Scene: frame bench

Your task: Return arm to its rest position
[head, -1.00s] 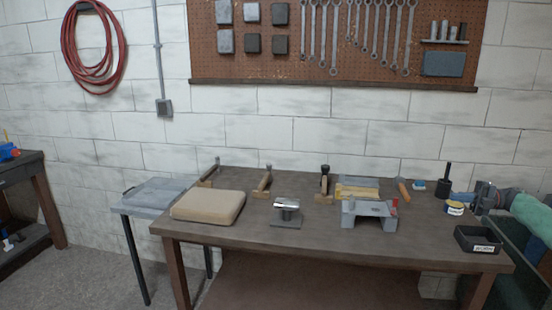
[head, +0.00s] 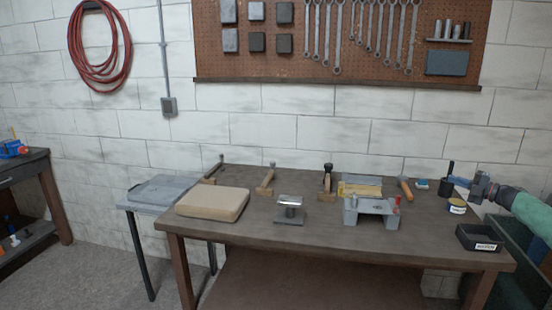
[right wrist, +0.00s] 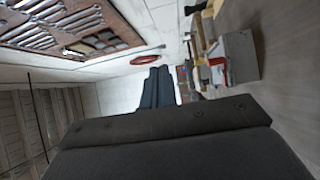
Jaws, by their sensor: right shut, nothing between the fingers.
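My right arm comes in from the right edge of the head view, with its green sleeve-like link above the bench's right end. My right gripper (head: 455,182) points left, over the back right of the bench. Its dark fingers also show in the right wrist view (right wrist: 157,88), together and with nothing between them. No object is held. My left arm and gripper are not in the head view.
Near my right gripper are a round tin (head: 457,206), a black labelled bin (head: 480,238) and a dark upright tool (head: 449,172). A grey stand (head: 371,208), a metal post block (head: 290,213) and a tan pad (head: 212,203) stand further left on the workbench (head: 330,238).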

